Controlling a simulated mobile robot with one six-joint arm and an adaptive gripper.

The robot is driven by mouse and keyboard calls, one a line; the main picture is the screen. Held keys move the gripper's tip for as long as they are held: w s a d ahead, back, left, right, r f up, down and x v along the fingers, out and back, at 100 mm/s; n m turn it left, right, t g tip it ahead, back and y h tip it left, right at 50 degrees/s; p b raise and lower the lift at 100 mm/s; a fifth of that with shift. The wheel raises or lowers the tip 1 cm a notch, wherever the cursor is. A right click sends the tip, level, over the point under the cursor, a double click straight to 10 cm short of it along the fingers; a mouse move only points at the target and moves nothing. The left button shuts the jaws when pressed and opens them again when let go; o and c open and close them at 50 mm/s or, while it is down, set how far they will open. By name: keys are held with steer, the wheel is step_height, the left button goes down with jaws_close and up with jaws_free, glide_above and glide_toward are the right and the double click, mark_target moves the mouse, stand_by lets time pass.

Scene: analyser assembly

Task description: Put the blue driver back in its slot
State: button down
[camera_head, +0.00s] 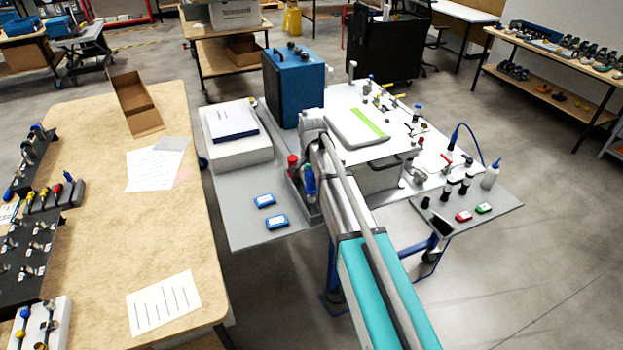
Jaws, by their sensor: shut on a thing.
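My arm reaches up from the bottom edge across the grey bench, and its far end covers what lies behind it. My gripper's fingers are hidden, so I cannot see what they hold. A blue upright piece (310,183) and a red-topped piece (293,165) show just left of my arm at a grey holder; I cannot tell whether the blue one is the driver. On the wooden table at left, a dark rack (72,196) holds several upright handles, some yellow and red. Blue pieces (8,193) lie at that table's left edge.
The wooden table (100,240) has papers, an open cardboard box (135,105) and clear space in its middle. The grey bench carries a blue analyser box (294,85), two small blue cases (276,221) and several small parts. Floor shows between table and bench.

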mark_target(311, 196)
steer(key=shift+f+b, duration=3.85)
steer(key=shift+f, duration=0.05)
stand_by(0.9)
steer(key=shift+c, duration=1.1)
jaws_free()
steer(key=shift+o, duration=1.1)
steer(key=shift+r, duration=0.15)
